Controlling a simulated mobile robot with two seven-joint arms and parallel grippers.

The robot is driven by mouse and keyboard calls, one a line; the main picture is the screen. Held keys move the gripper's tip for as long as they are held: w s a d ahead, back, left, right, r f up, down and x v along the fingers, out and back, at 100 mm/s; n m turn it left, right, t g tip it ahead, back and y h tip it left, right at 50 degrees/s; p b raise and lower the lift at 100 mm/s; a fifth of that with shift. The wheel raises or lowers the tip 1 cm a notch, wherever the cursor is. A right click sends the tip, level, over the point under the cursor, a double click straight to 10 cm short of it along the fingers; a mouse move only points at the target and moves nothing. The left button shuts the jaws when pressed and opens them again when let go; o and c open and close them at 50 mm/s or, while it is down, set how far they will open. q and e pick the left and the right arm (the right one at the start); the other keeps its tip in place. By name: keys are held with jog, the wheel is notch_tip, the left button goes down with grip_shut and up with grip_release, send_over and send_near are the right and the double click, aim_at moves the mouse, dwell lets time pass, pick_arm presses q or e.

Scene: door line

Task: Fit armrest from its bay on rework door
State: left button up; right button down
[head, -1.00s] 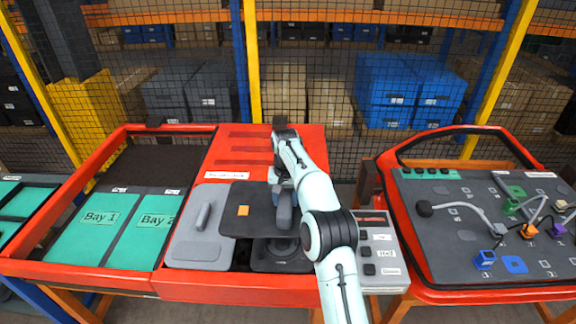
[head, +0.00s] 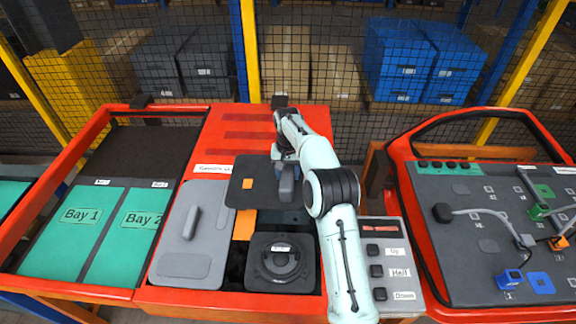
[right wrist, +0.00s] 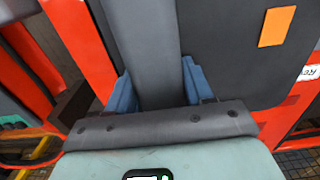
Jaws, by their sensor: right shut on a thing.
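My right gripper (head: 285,172) is shut on the raised grey grip of a dark grey panel (head: 249,184) with an orange square. I take this panel for the armrest, but no label on it confirms that. It is held above the red bench, apart from the parts below. In the right wrist view the blue fingers (right wrist: 155,90) press on both sides of the grip, and the panel (right wrist: 235,50) spreads behind. A red-rimmed door (head: 470,240) with a grey face stands at the right; I cannot tell whether it is the rework door. My left gripper is not in view.
The red bench holds a grey panel with a handle (head: 178,255) and a round black speaker (head: 281,262). Teal bays (head: 80,222) lie at the left. A button box (head: 391,268) stands between bench and door. Cables and clips sit on the door. Wire mesh closes the back.

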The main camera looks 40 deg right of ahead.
jog(key=shift+f, duration=0.3)
jog(key=shift+s+a+f, duration=0.2)
jog(key=shift+f, duration=0.4)
notch_tip(320, 180, down, 4)
jog(key=shift+r+b, duration=0.2)
jog(key=shift+b, duration=0.3)
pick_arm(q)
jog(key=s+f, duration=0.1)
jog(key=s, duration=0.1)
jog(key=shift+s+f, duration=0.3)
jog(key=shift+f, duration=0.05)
pick_arm(e)
jog(key=shift+f, duration=0.4)
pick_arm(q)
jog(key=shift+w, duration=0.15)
pick_arm(e)
jog(key=shift+w, duration=0.15)
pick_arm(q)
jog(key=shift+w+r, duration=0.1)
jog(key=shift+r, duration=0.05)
